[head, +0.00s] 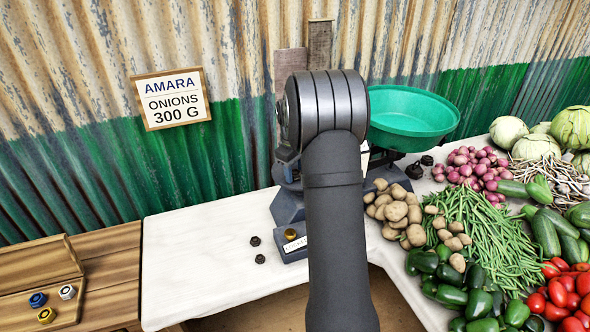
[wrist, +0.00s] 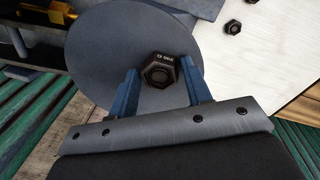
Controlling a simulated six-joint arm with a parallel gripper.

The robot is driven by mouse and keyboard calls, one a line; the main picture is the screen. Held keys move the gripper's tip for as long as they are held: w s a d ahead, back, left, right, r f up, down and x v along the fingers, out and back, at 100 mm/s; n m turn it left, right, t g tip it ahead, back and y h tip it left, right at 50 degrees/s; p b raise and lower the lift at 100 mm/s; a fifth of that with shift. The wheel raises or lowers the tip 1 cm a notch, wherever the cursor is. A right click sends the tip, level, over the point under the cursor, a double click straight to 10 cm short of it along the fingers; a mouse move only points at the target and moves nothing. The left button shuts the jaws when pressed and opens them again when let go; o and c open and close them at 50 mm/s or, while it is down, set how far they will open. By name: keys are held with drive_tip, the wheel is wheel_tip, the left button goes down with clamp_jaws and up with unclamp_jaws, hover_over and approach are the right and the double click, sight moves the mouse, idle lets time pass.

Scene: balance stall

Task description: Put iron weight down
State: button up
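In the wrist view, a dark hexagonal iron weight (wrist: 159,72) with a raised round middle and pale lettering is between the tips of my gripper (wrist: 161,68). The two blue fingers meet its sides with no clear gap. Behind it is the round grey plate (wrist: 105,50) of the scale; I cannot tell whether the weight touches the plate or is just above it.
Two small dark weights (head: 255,241) lie on the white table (head: 200,265); one also shows in the wrist view (wrist: 233,27). Potatoes (head: 398,211), beans and other vegetables crowd the right. A wooden tray (head: 35,265) with several coloured pieces is at left. A corrugated wall stands behind.

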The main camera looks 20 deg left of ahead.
drive_tip(key=shift+o, duration=0.9)
wheel_tip(320, 180, up, 12)
drive_tip(key=s, duration=0.1)
drive_tip(key=shift+a+r, duration=0.15)
